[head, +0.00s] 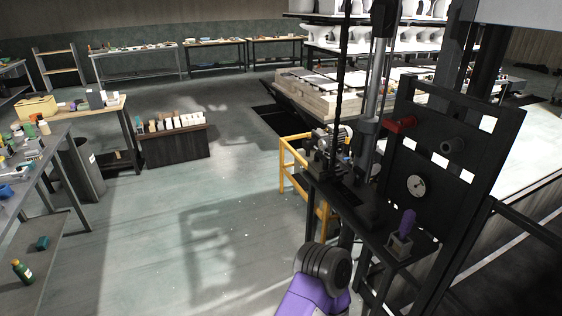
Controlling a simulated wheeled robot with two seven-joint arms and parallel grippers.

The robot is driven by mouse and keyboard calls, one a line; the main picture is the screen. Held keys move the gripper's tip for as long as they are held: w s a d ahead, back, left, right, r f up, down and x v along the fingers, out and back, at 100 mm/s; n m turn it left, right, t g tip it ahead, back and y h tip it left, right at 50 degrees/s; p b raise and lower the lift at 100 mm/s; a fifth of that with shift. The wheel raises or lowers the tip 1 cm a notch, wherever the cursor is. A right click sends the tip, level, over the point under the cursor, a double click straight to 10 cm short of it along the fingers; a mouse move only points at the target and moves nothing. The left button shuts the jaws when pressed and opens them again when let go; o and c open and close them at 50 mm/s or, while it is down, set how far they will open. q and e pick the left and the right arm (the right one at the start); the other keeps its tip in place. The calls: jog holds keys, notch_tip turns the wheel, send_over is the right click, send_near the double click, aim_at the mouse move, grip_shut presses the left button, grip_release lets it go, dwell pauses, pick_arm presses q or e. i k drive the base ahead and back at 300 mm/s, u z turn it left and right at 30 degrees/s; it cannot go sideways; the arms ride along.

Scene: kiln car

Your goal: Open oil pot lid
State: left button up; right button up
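I cannot pick out an oil pot or its lid with certainty. A black machine frame (468,137) stands at the right, with a narrow black shelf (345,203) on its near side. A small grey block with an upright purple handle (407,222) sits on the shelf's near end. Small metal machine parts (322,152) crowd the shelf's far end, too small to name. A purple and dark grey link of my arm rises at the bottom centre, beside the shelf. Neither of my grippers can be made out.
The frame carries a red handle (400,125) and a round gauge (416,185). A yellow rail (285,165) stands beside the machine. A dark crate (175,145) of pale blocks stands farther left. A cluttered bench (62,143) lines the left. The floor between is clear.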

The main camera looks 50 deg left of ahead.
aim_at(321, 164)
jog(key=u, duration=1.75)
jog(key=k, duration=0.45)
jog(key=u, duration=0.9)
jog(key=i, duration=2.45)
jog(key=z, duration=1.65)
jog(key=i, duration=1)
jog(key=z, duration=0.9)
